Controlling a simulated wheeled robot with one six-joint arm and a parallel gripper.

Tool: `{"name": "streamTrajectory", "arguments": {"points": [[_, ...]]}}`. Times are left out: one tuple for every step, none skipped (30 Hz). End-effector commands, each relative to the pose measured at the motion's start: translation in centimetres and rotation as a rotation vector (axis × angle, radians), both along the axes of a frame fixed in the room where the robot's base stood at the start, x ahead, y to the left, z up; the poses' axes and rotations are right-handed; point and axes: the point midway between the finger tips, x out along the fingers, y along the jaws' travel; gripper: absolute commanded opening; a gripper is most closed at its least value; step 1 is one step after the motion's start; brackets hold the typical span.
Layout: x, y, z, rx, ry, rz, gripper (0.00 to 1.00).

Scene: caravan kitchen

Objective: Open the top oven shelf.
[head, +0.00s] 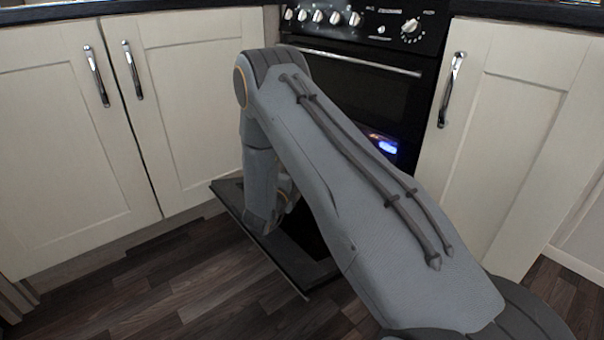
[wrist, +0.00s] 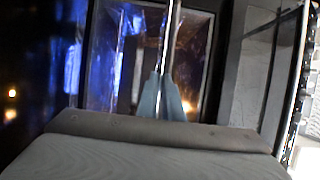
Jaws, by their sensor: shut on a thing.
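The black oven (head: 400,95) stands between cream cupboards in the head view. Its upper door, with a silver bar handle (head: 345,61) across the top, looks shut. Below it a dark door panel (head: 232,197) is folded down low over the floor. My arm reaches down over this panel and hides much of it; the gripper's fingertips are hidden in the head view. In the wrist view my gripper (wrist: 165,97) is shut on a thin silver bar (wrist: 170,40), which looks like a handle. Which door the bar belongs to is hard to tell.
Cream cupboard doors with silver handles stand left (head: 180,100) and right (head: 520,110) of the oven. Control knobs (head: 320,16) line the oven's top. The dark wood floor (head: 150,270) is clear at the front left. My arm covers the oven's middle.

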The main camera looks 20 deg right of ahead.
Motion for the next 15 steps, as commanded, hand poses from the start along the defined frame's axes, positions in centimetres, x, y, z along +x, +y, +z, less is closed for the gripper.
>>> {"name": "streamTrajectory", "arguments": {"points": [[-0.2,-0.15,-0.13,0.0,0.003,-0.005,0.0],[-0.2,-0.14,-0.13,0.0,0.003,-0.005,0.0],[-0.2,-0.12,-0.13,0.0,0.003,-0.005,0.13],[-0.19,-0.1,-0.13,0.0,0.003,-0.004,0.18],[-0.18,-0.07,-0.12,0.0,0.003,-0.004,0.23],[-0.14,-0.02,-0.1,0.001,0.002,-0.003,0.25],[-0.13,0.02,-0.1,0.001,0.002,-0.002,0.25],[-0.11,0.07,-0.09,0.001,0.002,-0.001,0.25],[-0.09,0.11,-0.07,0.0,0.001,-0.001,0.25],[-0.07,0.13,-0.07,0.0,0.001,0.0,0.25],[-0.06,0.15,-0.06,0.0,0.001,0.0,0.25],[-0.06,0.18,-0.05,0.0,0.001,0.001,0.25],[-0.05,0.2,-0.05,0.0,0.001,0.001,0.25],[-0.07,0.24,-0.04,0.001,0.001,0.001,0.25],[-0.15,0.37,-0.03,0.0,0.001,0.002,0.25]]}}
